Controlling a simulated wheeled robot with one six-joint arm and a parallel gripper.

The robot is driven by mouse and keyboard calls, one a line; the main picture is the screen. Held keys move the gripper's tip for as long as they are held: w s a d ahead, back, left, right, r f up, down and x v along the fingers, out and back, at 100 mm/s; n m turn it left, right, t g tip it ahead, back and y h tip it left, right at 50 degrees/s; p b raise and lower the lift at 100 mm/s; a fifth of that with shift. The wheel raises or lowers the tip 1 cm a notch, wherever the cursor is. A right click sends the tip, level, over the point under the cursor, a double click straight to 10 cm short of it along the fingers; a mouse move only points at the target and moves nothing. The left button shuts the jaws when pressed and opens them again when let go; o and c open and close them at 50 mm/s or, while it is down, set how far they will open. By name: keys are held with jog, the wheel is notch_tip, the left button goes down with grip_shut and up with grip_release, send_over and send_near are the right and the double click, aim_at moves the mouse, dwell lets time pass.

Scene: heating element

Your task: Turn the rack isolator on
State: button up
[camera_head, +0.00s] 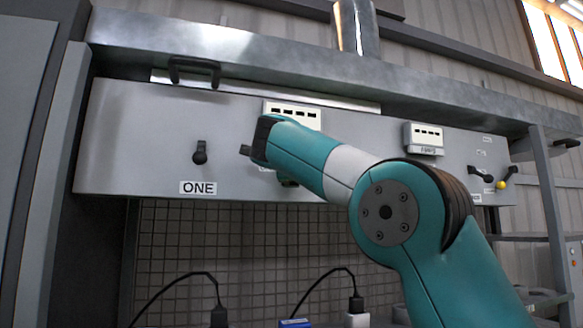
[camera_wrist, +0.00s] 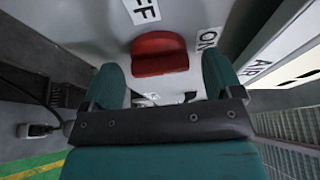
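A red switch handle (camera_wrist: 160,55) sits on a grey panel in the wrist view, between a label ending in "FF" (camera_wrist: 146,9) and an "ON" label (camera_wrist: 209,39). My gripper (camera_wrist: 161,72) is open, with one teal finger on each side of the handle and visible gaps between them. I cannot tell how far the fingertips are from the panel. I do not make out the red handle in the head view, where my teal arm covers part of the long panel.
The long grey panel (camera_head: 140,140) carries a dark knob (camera_head: 200,153) above a "ONE" label (camera_head: 198,188). More knobs, one with a yellow ball (camera_head: 501,185), are at the right. An "AIR" label (camera_wrist: 257,68) is beside the switch. Black cables with plugs (camera_head: 219,316) hang below.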

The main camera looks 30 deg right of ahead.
jog(key=b+v, duration=0.4)
jog(key=v, duration=1.3)
jog(key=shift+a, duration=0.2)
jog(key=w+a+f+n+t+y, duration=0.2)
jog(key=w+a+f+n+y, duration=0.4)
jog(key=n, duration=0.4)
jog(key=s+a+f+n+g+y, duration=0.1)
jog(key=a+f+n+g+y, duration=0.15)
jog(key=f+n, duration=0.5)
jog(key=s+a+f+n+g+y, duration=0.1)
jog(key=a+f+n+g+y, duration=0.2)
jog(key=f, duration=0.8)
jog(key=s+a+f+n+g+y, duration=0.1)
jog(key=s+f+n+g, duration=0.4)
jog(key=s+f, duration=0.7)
jog(key=s+a+f+n+g+y, duration=0.2)
jog(key=s+f+n+g, duration=0.3)
jog(key=s+f, duration=0.7)
jog(key=s+n, duration=0.2)
jog(key=shift+s+a+g+y, duration=0.35)
